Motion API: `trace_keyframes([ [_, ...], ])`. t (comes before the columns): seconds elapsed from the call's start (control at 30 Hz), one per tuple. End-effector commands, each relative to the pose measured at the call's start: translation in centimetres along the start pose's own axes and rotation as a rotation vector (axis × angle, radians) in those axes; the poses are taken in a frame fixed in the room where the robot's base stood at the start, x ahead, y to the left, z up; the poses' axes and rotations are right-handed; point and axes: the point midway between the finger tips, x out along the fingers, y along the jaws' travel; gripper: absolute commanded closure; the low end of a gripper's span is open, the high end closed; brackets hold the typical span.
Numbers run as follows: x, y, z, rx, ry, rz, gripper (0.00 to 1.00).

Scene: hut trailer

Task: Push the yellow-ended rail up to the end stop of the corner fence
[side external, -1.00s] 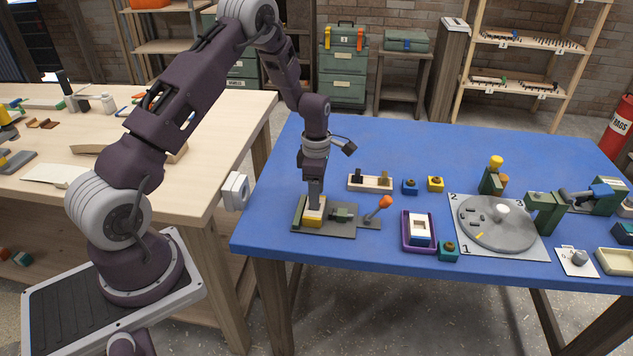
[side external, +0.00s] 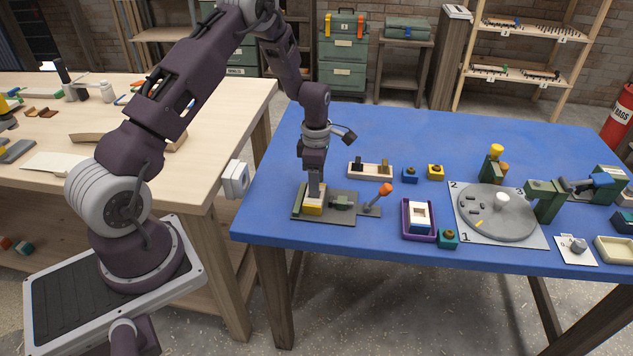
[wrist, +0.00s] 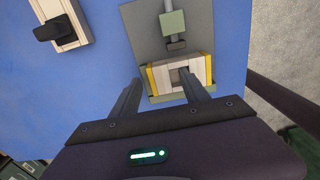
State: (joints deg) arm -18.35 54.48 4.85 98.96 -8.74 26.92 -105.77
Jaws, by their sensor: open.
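The yellow-ended rail (side external: 313,203) lies on the grey plate (side external: 340,218) at the table's left front. In the wrist view, the rail (wrist: 171,77) is a pale bar with a yellow band near each end and a dark opening in its top. The dark green corner fence (side external: 298,206) stands along its left side; part of the fence (wrist: 163,98) shows below the rail in the wrist view. Any gap at the end stop is unclear. My gripper (wrist: 159,78) is open, fingers pointing down at the rail, one fingertip over or by the opening; contact cannot be told.
A green clamp (side external: 342,201) with an orange-knobbed lever (side external: 385,190) sits right of the rail. A turntable (side external: 497,213) is farther right. The back of the blue table is clear.

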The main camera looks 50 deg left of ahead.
Motion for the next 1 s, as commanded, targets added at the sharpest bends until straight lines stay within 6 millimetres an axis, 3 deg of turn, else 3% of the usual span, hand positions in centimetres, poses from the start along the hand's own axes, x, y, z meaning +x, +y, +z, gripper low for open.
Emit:
trace_keyframes([
  [0.17, -0.6, 0.0, 0.0, 0.0, 0.0, 0.001, 0.47],
  [0.53, -6.5, 0.0, 0.0, 0.001, 0.0, 0.002, 0.47],
  [0.9, -7.1, 0.0, 0.0, 0.0, 0.0, 0.0, 0.46],
  [1.0, -7.1, -1.6, 0.0, -0.002, 0.001, -0.003, 0.46],
])
